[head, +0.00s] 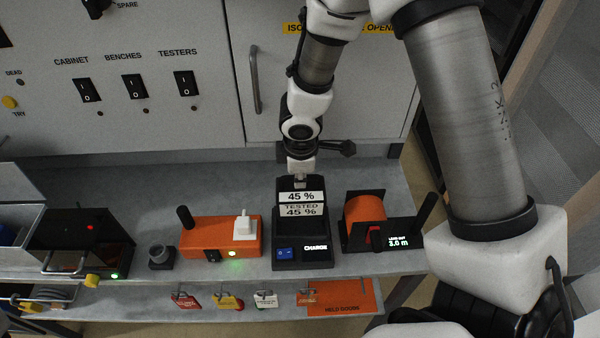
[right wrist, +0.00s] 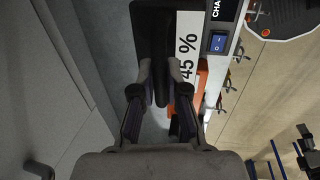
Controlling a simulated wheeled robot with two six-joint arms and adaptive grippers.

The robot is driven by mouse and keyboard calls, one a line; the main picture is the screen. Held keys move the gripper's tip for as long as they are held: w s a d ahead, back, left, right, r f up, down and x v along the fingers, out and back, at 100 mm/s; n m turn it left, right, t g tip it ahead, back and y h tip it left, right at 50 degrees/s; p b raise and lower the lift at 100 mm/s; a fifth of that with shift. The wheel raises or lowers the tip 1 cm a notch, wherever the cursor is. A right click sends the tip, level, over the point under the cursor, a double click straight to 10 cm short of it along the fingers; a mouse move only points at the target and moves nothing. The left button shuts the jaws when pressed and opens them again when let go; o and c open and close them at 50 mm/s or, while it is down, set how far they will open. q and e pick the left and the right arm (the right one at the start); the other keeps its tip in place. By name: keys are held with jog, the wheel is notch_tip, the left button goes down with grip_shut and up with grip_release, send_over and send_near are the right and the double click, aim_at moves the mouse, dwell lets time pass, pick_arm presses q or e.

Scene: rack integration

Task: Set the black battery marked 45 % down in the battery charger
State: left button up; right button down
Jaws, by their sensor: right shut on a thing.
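The black battery (head: 288,185) carries a white 45 % label and is at the back of the battery charger, above a "TESTED 45 %" plate. I cannot tell whether it is fully seated or just above the bay. The black charger (head: 287,264) has a blue switch and a lit CHARGE sign at its front. My right gripper (head: 300,178) comes from behind and above and is shut on the battery's top. In the right wrist view its fingers (right wrist: 158,85) close on a black part beside the 45 % label (right wrist: 187,42).
An orange box (head: 195,237) with a white plug stands left of the charger. An orange reel (head: 365,210) in a black stand is close on the right. The grey bench (head: 150,190) is mostly clear behind. Coloured tags hang below the front edge.

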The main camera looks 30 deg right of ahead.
aim_at(300, 190)
jog(key=shift+r+p, duration=0.25)
jog(key=shift+p, duration=0.05)
jog(key=shift+f, duration=0.4)
jog(key=shift+s+f+b, duration=0.15)
jog(key=shift+f+b, duration=0.65)
jog(key=shift+b, duration=0.4)
notch_tip(300, 190, down, 2)
jog(key=shift+f+b, duration=0.1)
jog(key=shift+b, duration=1)
jog(key=shift+f+b, duration=1.55)
jog(key=shift+b, duration=0.05)
jog(key=shift+f+b, duration=0.3)
jog(key=shift+b, duration=0.05)
jog(key=c, duration=1.1)
grip_release()
jog(key=shift+r, duration=0.1)
jog(key=shift+c, duration=0.2)
